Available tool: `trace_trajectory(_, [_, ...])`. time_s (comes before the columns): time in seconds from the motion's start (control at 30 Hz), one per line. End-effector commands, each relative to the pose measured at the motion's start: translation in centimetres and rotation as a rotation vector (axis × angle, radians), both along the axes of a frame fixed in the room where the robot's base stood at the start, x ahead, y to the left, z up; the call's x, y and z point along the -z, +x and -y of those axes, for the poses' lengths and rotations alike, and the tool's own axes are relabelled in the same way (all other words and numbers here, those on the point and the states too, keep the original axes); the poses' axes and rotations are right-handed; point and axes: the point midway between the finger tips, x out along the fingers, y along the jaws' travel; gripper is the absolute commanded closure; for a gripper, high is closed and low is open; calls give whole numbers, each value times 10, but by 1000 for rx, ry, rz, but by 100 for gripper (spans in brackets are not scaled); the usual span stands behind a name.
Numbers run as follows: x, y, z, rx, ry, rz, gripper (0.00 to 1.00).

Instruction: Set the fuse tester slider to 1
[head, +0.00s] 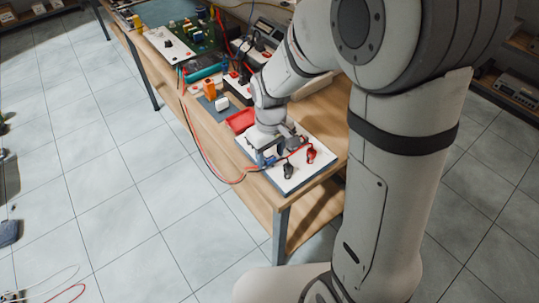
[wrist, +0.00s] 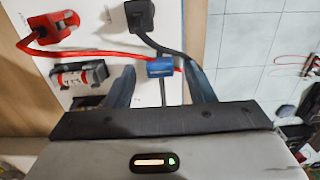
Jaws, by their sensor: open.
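The fuse tester is a white board (head: 305,173) on the near corner of the wooden bench, also in the wrist view (wrist: 100,42). In the wrist view a small blue block (wrist: 160,68), seemingly the slider knob, sits over a dark slot in the board. My gripper (wrist: 161,72) is open, with one dark finger on each side of the blue block. I cannot tell whether either finger touches it. In the head view my gripper (head: 267,154) is low over the board, and my wrist hides part of it. No slider marks or numbers are legible.
A red plug (wrist: 56,27) and a black plug (wrist: 140,14) with cables stand on the board; the red cable runs past the blue block. A fuse in a dark holder (wrist: 80,75) lies left of the fingers. A red tray (head: 240,120) is behind the board.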

Motion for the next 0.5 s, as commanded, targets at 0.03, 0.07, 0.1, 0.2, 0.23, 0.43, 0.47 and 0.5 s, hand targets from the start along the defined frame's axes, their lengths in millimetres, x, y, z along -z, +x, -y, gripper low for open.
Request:
trace_trajectory(0.03, [5, 0, 0, -1, 0, -2, 51])
trace_trajectory(0.07, [7, 0, 0, -1, -1, -1, 51])
trace_trajectory(0.1, [9, -1, 0, -1, -1, -1, 51])
trace_trajectory(0.2, [11, -1, 0, -1, -1, -1, 51])
trace_trajectory(0.23, [11, -1, 0, -1, 0, 0, 51])
trace_trajectory(0.43, [11, -1, -1, -1, 0, 0, 54])
trace_trajectory(0.47, [11, -1, -1, -2, 0, 0, 57])
trace_trajectory(0.5, [11, -1, -1, -2, 0, 0, 60])
